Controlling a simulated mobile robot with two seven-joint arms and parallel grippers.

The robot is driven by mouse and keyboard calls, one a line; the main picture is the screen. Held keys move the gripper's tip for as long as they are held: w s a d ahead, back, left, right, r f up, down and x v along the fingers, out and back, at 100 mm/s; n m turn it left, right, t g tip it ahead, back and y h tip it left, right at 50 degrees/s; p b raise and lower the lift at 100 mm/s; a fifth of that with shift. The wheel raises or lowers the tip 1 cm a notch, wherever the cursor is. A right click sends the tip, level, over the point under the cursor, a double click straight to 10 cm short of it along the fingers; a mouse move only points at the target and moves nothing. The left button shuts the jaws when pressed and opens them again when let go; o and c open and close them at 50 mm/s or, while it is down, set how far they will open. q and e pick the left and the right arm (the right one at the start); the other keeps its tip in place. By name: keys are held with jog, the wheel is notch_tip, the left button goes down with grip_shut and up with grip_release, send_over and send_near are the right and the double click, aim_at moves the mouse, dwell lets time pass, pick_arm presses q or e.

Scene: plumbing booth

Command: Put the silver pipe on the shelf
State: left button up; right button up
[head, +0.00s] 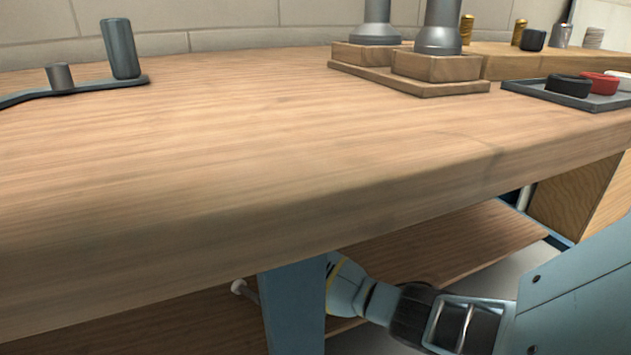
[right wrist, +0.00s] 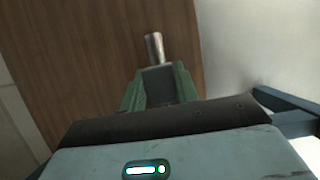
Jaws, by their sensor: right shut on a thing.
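The silver pipe (right wrist: 154,47) is held in my right gripper (right wrist: 158,74) in the right wrist view, sticking out past the green fingers. The wooden lower shelf (right wrist: 95,60) lies behind it; whether they touch I cannot tell. In the head view my right arm reaches under the workbench from the right, and its fingers are hidden behind a blue leg. A thin pale rod end, likely the pipe (head: 240,288), shows left of that leg, over the lower shelf (head: 450,245). My left gripper is in neither view.
The blue bench leg (head: 292,305) stands close to my right wrist. The workbench top (head: 220,150) overhangs the shelf. On top are a blue-grey tool (head: 120,50), grey pipes on wooden blocks (head: 437,68) and a tray (head: 600,102) of rolls. The bench's front middle is clear.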

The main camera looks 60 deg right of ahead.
jog(key=shift+f, duration=0.15)
jog(key=o, duration=1)
jog(key=shift+o, duration=0.6)
jog(key=p+v, duration=0.5)
jog(key=v, duration=0.7)
jog(key=shift+d, duration=0.1)
